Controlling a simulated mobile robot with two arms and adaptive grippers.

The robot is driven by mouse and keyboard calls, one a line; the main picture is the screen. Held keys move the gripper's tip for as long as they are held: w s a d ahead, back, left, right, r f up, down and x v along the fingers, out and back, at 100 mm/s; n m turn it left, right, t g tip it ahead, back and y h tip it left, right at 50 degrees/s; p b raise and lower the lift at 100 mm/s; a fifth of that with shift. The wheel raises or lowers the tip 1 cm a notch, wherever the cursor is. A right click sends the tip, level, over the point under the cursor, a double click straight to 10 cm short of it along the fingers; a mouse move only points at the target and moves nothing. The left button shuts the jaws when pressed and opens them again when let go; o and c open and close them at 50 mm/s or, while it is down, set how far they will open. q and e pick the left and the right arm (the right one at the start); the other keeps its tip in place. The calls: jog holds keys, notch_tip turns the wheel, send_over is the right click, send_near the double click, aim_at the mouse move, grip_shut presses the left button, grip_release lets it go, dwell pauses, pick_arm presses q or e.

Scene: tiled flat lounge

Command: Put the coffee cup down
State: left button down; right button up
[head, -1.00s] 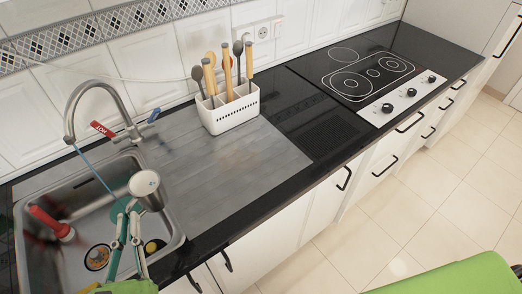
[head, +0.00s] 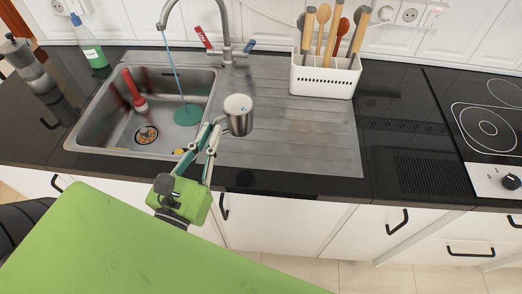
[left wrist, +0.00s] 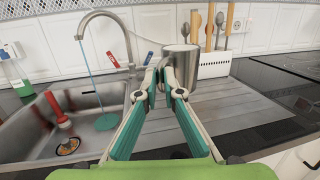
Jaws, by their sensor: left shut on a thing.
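The coffee cup (head: 239,122) is a small metal cup, upright, with a pale inside. It also shows in the left wrist view (left wrist: 184,66), partly hidden by the fingers. My left gripper (head: 222,128) is shut on the side of the cup. In the left wrist view its green-lined fingers (left wrist: 164,82) reach forward to the cup. The cup appears over the grey metal drainboard (head: 300,135), just right of the sink basin (head: 95,125). I cannot tell the exact gap beneath it. My right gripper is not in view.
Water runs from the tap (head: 224,45) into the sink. A white utensil holder (head: 325,78) stands at the back of the drainboard. A moka pot (head: 32,68) and a green bottle (head: 90,48) stand left of the sink. The hob (head: 485,120) is right. The drainboard's front right is clear.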

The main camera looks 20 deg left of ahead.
aim_at(239, 131)
pick_arm(q)
jog(key=w+d, duration=0.1)
jog(key=w+d+f+p, duration=0.1)
jog(key=shift+w+d, duration=0.3)
jog(key=shift+w, duration=0.05)
jog(key=shift+w+d+f, duration=0.75)
jog(key=shift+w+f, duration=0.05)
jog(key=shift+f, duration=0.05)
jog(key=w+f+b, duration=0.1)
jog(key=w+d+f+b, duration=0.1)
jog(key=f, duration=0.1)
jog(key=d+f+b, duration=0.1)
jog(key=shift+w+d+f, duration=0.25)
jog(key=shift+w+f, duration=0.1)
jog(key=shift+w, duration=0.05)
jog(key=f+b, duration=0.2)
jog(key=b, duration=0.1)
jog(key=f+b, duration=0.1)
jog(key=f, duration=0.1)
jog(key=shift+w+d, duration=0.2)
jog(key=shift+w, duration=0.05)
jog(key=shift+r, duration=0.1)
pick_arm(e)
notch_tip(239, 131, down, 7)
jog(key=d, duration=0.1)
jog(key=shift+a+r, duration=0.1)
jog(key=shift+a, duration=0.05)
